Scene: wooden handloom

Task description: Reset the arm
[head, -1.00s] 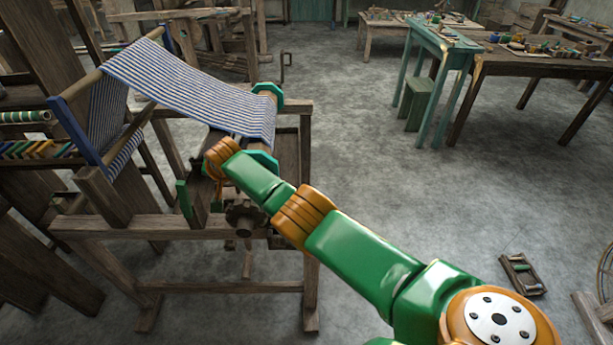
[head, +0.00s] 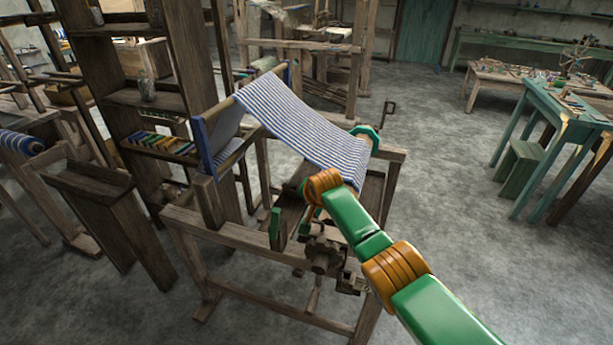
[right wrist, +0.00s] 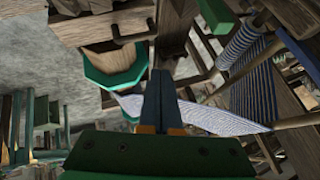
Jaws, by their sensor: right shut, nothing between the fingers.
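My right arm reaches from the lower right of the head view to the front of the wooden handloom (head: 235,238). The orange wrist joint (head: 325,185) is just in front of the lower end of the blue-and-white striped cloth (head: 310,130); the gripper itself is hidden there. In the right wrist view, my right gripper (right wrist: 163,75) is shut and empty, its dark fingers together. The striped cloth (right wrist: 190,114) and a green octagonal roller end (right wrist: 105,75) show beyond the fingers; I cannot tell whether they touch. My left gripper is in neither view.
A toothed wooden wheel (head: 324,250) sits on the loom's front below my wrist. A dark shelf (head: 150,97) with colored spools (head: 160,143) stands behind at left. A green table (head: 560,105) and stool (head: 520,165) stand at right. Floor between loom and stool is clear.

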